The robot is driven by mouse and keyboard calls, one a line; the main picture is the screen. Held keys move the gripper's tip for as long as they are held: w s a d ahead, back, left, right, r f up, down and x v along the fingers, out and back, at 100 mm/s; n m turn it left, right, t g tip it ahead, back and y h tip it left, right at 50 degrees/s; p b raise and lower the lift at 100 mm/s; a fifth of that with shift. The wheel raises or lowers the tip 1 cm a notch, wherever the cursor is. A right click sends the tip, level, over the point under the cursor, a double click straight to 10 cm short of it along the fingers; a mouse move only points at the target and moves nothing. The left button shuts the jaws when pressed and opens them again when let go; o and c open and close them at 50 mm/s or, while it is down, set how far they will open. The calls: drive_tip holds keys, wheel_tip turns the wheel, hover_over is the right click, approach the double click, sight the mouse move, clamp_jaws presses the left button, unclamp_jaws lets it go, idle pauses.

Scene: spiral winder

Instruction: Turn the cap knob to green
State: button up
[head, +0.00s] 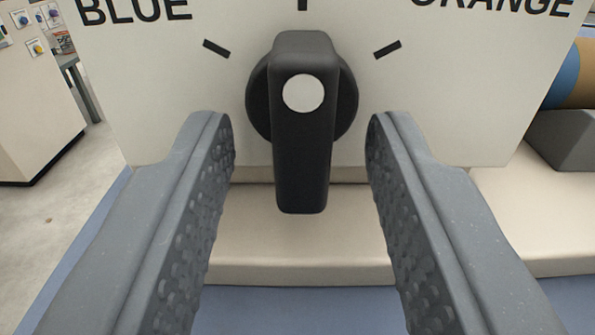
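The cap knob (302,140) is a black rotary knob with a long bar handle on a round base, on a cream panel (440,110). Its bar stands vertical, and a white dot sits on the bar's upper part, below the top tick mark. The word BLUE is at the upper left and ORANGE at the upper right, both partly cut off. The label above the top tick is out of view, and no word green shows. My gripper (300,140) is open, with one finger on each side of the knob and a visible gap on both sides.
A cream ledge (300,255) runs below the panel, with a blue surface under it. At the right, a blue and tan roll (570,75) sits above a grey block (565,140). A white cabinet (35,100) stands at the left on the grey floor.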

drive_tip(key=s, duration=1.3)
drive_tip(key=shift+s+d, duration=0.2)
drive_tip(key=shift+s, duration=0.2)
drive_tip(key=shift+w, duration=0.1)
